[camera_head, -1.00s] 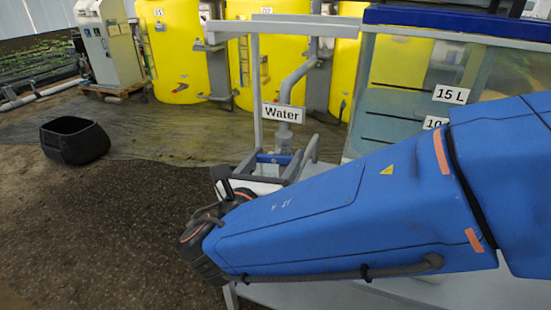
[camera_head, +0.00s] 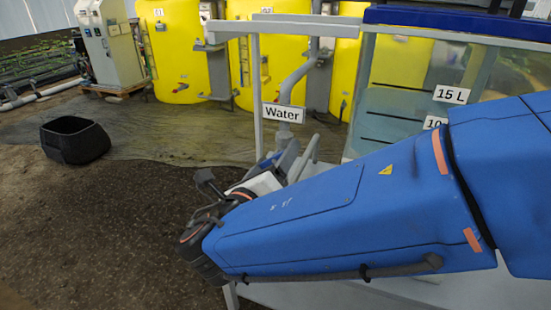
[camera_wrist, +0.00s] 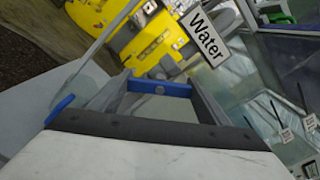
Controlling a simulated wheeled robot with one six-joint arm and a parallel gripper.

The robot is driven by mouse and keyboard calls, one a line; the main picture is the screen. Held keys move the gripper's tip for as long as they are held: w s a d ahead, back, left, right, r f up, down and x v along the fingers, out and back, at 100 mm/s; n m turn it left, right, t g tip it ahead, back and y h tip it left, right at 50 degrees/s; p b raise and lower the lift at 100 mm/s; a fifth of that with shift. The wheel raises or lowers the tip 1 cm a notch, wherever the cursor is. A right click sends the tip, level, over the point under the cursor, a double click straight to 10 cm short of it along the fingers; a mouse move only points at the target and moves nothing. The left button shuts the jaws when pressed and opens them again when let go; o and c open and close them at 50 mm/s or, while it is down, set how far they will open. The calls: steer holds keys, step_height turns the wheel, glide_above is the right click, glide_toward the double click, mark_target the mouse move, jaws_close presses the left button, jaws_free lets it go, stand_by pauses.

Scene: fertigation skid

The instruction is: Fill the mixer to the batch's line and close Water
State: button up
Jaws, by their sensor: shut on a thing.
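My gripper (camera_wrist: 160,84) is shut on a blue handle (camera_wrist: 175,89) that spans between its two grey fingers in the wrist view. In the head view my gripper (camera_head: 284,160) is tilted, low beneath the Water sign (camera_head: 284,113); my blue arm partly hides this area. The sign also shows in the wrist view (camera_wrist: 206,37). A grey pipe (camera_head: 297,80) comes down behind the sign. The mixer tank (camera_head: 395,92) is clear-walled, with dark level lines and labels 15 L (camera_head: 451,94) and 10 L (camera_head: 434,122). My arm hides its lower part, and I cannot tell the water level.
Yellow tanks (camera_head: 172,50) stand along the back. A grey post (camera_head: 257,95) rises close beside my gripper. A black pot (camera_head: 75,140) sits on the floor at left, with a white cabinet (camera_head: 108,45) behind it. The floor between is clear.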

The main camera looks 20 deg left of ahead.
stand_by(0.3)
steer(key=o, duration=1.1)
steer(key=shift+c, duration=0.2)
steer(key=shift+s, duration=0.1)
steer(key=s+a, duration=0.1)
steer(key=s, duration=1.6)
steer(key=shift+s+a, duration=0.15)
steer(key=shift+a, duration=0.05)
